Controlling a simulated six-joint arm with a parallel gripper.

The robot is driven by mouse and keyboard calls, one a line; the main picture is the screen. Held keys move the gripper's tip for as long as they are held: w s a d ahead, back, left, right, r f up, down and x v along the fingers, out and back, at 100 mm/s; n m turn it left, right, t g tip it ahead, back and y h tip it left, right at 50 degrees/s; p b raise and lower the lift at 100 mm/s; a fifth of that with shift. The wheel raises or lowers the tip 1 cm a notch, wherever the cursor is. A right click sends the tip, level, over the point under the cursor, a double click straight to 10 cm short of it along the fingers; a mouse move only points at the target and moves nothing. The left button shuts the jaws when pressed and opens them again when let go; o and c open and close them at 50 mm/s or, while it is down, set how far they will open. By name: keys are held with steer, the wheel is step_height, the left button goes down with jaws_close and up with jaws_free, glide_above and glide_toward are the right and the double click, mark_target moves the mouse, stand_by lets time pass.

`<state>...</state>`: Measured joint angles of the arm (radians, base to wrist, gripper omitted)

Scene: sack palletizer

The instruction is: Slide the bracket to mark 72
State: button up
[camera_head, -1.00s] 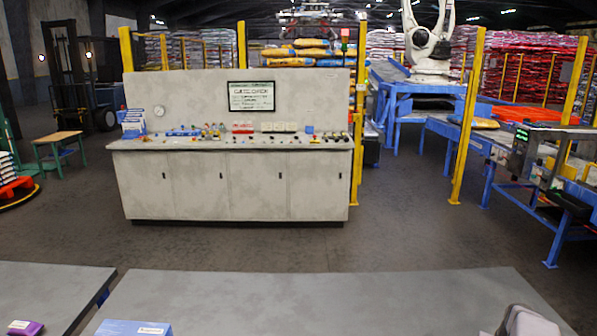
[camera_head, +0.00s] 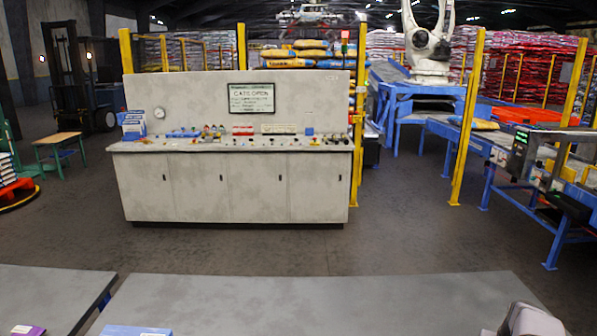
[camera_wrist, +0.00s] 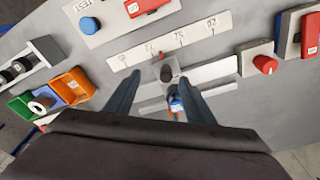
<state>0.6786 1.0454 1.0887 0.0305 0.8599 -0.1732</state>
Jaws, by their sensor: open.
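In the wrist view, the bracket (camera_wrist: 167,74) is a small grey block with a red pointer on top, sitting on a silver rail (camera_wrist: 214,72). A white scale strip (camera_wrist: 195,33) with printed numbers lies just beyond it. The pointer appears to stand left of the number that looks like 72; the small print is hard to read. A small blue part (camera_wrist: 175,102) shows below the bracket. My gripper (camera_wrist: 160,80) is open, with one dark finger on each side of the bracket. Visible gaps separate the fingers from it.
Orange (camera_wrist: 73,88) and green bins lie left.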

steer(key=shift+r, duration=0.1)
step_height(320, 180, up, 3)
steer(key=shift+r+p, duration=0.2)
steer(key=shift+p, duration=0.85)
